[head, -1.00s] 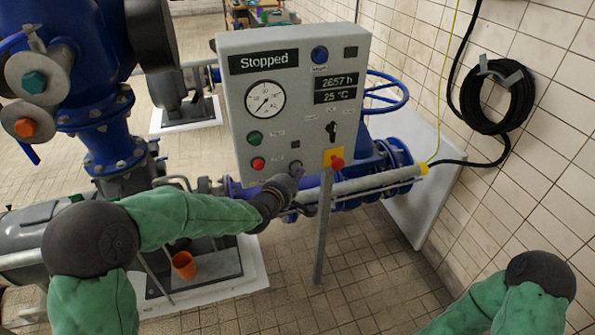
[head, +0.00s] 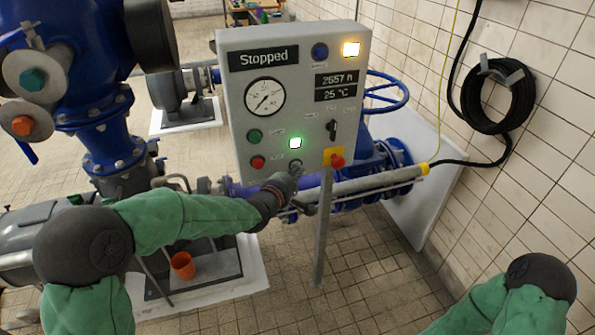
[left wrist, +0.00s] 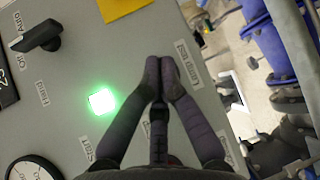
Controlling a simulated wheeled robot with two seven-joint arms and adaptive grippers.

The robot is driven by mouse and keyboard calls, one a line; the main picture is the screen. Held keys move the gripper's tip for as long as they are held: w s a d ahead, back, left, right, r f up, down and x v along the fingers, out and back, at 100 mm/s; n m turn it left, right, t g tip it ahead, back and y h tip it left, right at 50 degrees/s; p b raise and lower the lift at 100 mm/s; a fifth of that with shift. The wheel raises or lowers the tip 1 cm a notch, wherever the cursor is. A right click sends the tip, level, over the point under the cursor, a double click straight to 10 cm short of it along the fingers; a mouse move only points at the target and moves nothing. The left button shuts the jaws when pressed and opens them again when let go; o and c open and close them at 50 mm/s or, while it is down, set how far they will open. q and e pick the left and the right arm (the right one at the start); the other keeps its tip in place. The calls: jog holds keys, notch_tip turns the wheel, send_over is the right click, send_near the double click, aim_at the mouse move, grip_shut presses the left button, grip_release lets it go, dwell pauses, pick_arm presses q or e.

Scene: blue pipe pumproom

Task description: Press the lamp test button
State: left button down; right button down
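The grey control panel (head: 300,105) stands upright on a post, with the word "Stopped" on its display. My left gripper (head: 294,168) is at the panel's lower middle, its fingertips against or very near the face. In the left wrist view the two fingers of this gripper (left wrist: 162,72) meet at the tips, with nothing visible between them. The "Lamp test" label (left wrist: 188,64) is right beside the fingertips; the button itself is hidden behind them. A green lamp (head: 295,143) and an amber-white lamp (head: 351,49) are lit. My right gripper is out of view.
A red knob on a yellow plate (head: 337,160) sits right of my left gripper, below a black selector switch (head: 332,130). Green (head: 254,136) and red (head: 257,162) buttons are to its left. Blue pipework stands behind; a coiled black hose (head: 497,95) hangs on the wall.

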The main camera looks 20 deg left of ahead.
pick_arm(q)
jog(key=s+d, duration=0.1)
jog(key=s, duration=0.1)
jog(key=s+d, duration=0.2)
jog(key=s, duration=0.1)
jog(key=shift+d+b, duration=0.2)
jog(key=shift+b, duration=0.15)
dwell(0.3)
dwell(0.6)
jog(key=s+d+f+m+g, duration=0.1)
jog(key=s+f+m+g, duration=0.3)
jog(key=f, duration=0.8)
jog(key=s+d+f+m+g, duration=0.1)
jog(key=s+f+m+g, duration=0.2)
jog(key=f, duration=0.9)
jog(key=s+d+f+m+g, duration=0.2)
jog(key=s+f+m+g, duration=0.1)
jog(key=s+f, duration=0.6)
jog(key=s+d+f+m+g+h, duration=0.1)
jog(key=s+f+m+g, duration=0.3)
jog(key=s+f, duration=0.5)
jog(key=s+d+m, duration=0.1)
jog(key=s, duration=0.2)
jog(key=shift+g, duration=0.3)
jog(key=shift+s+d, duration=0.1)
